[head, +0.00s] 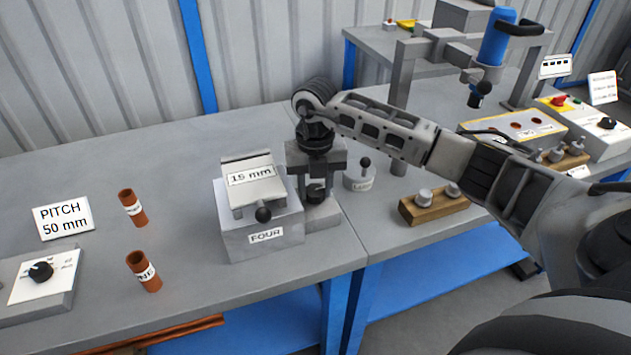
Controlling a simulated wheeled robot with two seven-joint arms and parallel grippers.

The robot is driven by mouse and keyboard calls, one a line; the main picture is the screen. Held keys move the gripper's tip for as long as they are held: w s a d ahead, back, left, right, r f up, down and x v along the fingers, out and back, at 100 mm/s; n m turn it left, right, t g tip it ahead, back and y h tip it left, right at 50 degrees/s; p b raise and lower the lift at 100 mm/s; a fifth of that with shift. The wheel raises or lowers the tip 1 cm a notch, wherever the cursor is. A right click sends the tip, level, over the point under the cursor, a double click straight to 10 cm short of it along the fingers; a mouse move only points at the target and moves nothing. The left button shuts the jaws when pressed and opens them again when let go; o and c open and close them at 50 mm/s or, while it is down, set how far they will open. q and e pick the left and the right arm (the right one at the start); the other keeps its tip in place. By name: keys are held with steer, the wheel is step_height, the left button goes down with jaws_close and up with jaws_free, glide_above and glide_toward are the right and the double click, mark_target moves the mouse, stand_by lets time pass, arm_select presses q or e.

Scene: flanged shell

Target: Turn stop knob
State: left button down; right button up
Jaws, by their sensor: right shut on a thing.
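My right gripper (316,186) points straight down over the grey block just right of the box labelled "FOUR". It is shut on a dark round knob (316,194), which shows between the fingers; the fingers and wrist partly hide it, and any marking on it cannot be read. My left gripper is not in view.
To the right are a grey cylinder with a black-knobbed lever (361,180), a wooden block (435,206) and a blue-topped press (493,40).

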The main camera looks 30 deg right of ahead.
steer(key=shift+r+m+p, duration=0.15)
steer(key=shift+m+p, duration=0.15)
steer(key=shift+m, duration=0.7)
steer(key=shift+m+p, duration=0.35)
steer(key=shift+m, duration=0.55)
steer(key=m+p, duration=0.1)
steer(key=m, duration=0.1)
steer(key=shift+w+m, duration=0.1)
steer(key=shift+m, duration=0.2)
steer(key=shift+m+p, duration=0.35)
steer(key=shift+m, duration=0.45)
steer(key=shift+m+p, duration=0.3)
steer(key=shift+m, duration=0.5)
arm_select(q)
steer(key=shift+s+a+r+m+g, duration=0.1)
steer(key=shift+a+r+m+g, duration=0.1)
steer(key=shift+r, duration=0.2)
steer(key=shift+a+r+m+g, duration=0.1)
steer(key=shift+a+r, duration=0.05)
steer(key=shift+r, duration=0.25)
arm_select(e)
steer(key=shift+m, duration=0.3)
steer(key=o, duration=1)
